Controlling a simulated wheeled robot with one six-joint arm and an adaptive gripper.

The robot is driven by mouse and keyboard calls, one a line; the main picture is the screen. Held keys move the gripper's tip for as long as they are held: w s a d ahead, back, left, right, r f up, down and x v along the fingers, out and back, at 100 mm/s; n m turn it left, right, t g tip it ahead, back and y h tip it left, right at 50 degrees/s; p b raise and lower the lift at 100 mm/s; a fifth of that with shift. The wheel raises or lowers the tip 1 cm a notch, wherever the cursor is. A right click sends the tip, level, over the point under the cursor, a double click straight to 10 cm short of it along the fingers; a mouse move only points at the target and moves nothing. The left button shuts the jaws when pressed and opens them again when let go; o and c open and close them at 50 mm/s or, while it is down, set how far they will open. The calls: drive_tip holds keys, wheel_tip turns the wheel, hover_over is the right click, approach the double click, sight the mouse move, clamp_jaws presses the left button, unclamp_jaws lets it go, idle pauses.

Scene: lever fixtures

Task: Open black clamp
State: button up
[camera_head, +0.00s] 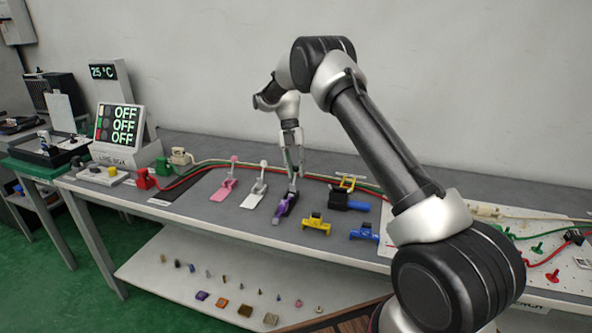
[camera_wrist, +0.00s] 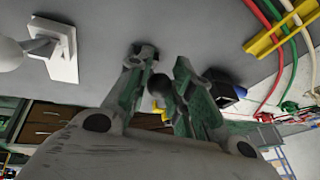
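In the wrist view, the two fingers of my gripper (camera_wrist: 164,58) are a little apart. A dark rounded piece (camera_wrist: 158,85) shows between them, perhaps part of the clamp. I cannot tell whether the fingers press on it.
A white clamp (camera_head: 254,195) and a pink clamp (camera_head: 225,188) stand to the left. A yellow fixture (camera_head: 316,226), a blue fixture (camera_head: 364,232) and a black block with a yellow top (camera_head: 346,196) stand to the right. Red and green hoses run behind.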

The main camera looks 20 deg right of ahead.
drive_tip(key=o, duration=0.4)
drive_tip(key=v, duration=1.2)
drive_tip(key=shift+w, duration=0.1)
